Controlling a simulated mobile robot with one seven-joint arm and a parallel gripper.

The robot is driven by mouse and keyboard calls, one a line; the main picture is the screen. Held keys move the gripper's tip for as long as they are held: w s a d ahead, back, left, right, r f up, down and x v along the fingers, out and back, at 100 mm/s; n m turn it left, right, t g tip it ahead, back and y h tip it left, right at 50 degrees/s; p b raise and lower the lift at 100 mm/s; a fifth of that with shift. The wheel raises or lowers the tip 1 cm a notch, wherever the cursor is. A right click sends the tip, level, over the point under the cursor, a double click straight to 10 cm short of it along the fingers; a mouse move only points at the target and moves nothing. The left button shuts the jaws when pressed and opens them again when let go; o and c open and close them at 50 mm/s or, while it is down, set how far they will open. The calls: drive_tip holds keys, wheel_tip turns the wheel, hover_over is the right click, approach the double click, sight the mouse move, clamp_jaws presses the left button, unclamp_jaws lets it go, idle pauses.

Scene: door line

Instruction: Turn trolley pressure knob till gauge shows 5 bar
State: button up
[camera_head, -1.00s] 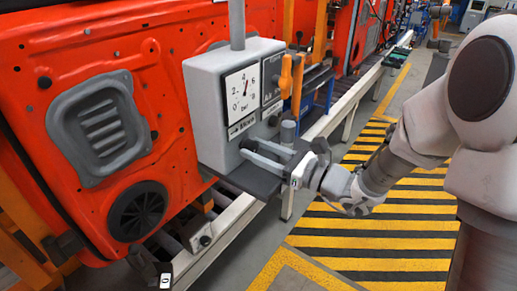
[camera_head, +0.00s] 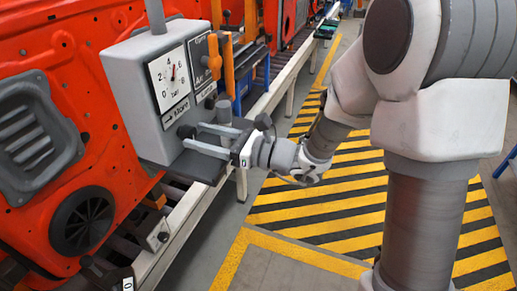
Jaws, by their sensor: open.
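The trolley's grey box (camera_head: 128,90) carries a white gauge (camera_head: 170,78) with numbers from 0 upward. Its small red needle (camera_head: 173,73) points nearly straight up, near the 4; the exact reading is too small to tell. My gripper (camera_head: 190,134) is open, its two long grey fingers pointing left at the lower front of the box. A black round knob (camera_head: 185,131) shows at the fingertips; I cannot tell whether they touch it. A grey upright cylinder (camera_head: 223,109) stands just behind the upper finger, and its lower part is hidden. Which of these is the pressure knob is not clear.
An orange lever (camera_head: 229,66) and an orange handle (camera_head: 214,57) stand right of the gauge. A dark shelf (camera_head: 197,167) lies under the fingers. Orange door panels (camera_head: 50,45) hang behind the box. The yellow-black striped floor (camera_head: 330,208) is open at the right.

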drive_tip(key=b+v, duration=0.2)
drive_tip(key=v, duration=1.4)
drive_tip(key=shift+s, duration=0.15)
drive_tip(key=s+a+f+n+g+h, duration=0.1)
drive_tip(key=s+f+n+g+h, duration=0.3)
drive_tip(key=s+n+g+h, duration=0.65)
drive_tip(key=s+d+r+n+t+h, duration=0.2)
drive_tip(key=d+r+n+t+h, duration=0.2)
drive_tip(key=d+n+t, duration=0.6)
drive_tip(key=d+n+h, duration=0.1)
drive_tip(key=h, duration=0.1)
drive_tip(key=shift+s+r+h, duration=0.2)
drive_tip(key=shift+r+h, duration=0.05)
drive_tip(key=shift+h, duration=0.1)
idle(0.9)
